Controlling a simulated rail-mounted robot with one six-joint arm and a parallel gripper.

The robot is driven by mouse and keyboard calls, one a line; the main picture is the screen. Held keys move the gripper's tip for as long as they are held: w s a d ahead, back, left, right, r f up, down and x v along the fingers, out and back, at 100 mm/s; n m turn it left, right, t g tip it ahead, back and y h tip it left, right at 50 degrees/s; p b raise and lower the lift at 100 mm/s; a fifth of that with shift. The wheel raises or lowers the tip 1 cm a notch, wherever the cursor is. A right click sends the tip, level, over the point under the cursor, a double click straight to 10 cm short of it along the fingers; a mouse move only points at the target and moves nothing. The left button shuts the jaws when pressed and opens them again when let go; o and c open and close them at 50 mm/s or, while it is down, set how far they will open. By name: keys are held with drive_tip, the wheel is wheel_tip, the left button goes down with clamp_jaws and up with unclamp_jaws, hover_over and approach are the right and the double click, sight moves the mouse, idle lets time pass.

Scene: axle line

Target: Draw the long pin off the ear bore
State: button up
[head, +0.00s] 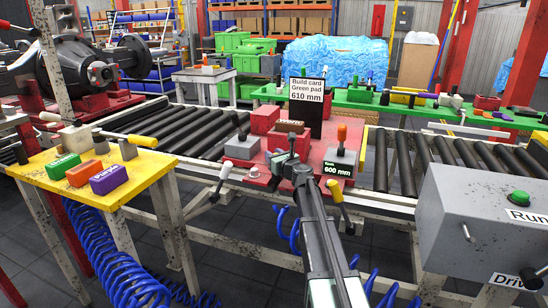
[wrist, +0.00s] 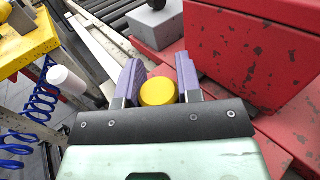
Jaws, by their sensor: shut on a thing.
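My gripper (wrist: 159,66) has its purple finger pads shut on a round yellow end, which I take to be the long pin (wrist: 157,92). Only this end shows; the rest of the pin and the ear bore are hidden, so I cannot tell how far the pin sits in a bore. In the head view my gripper (head: 286,158) is over the red fixture plate (head: 258,176), in front of the red blocks. The pin cannot be made out there.
Red blocks (wrist: 255,65) stand close to the right of my gripper. A grey block (wrist: 157,24) lies beyond it. A yellow table (head: 66,183) stands left and a grey control box (head: 468,235) right. Toggle handles (head: 338,192) edge the plate; rollers (head: 165,130) flank it.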

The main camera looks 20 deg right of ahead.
wheel_tip(320, 180, up, 17)
drive_tip(key=p, duration=1.6)
drive_tip(key=shift+r, duration=0.15)
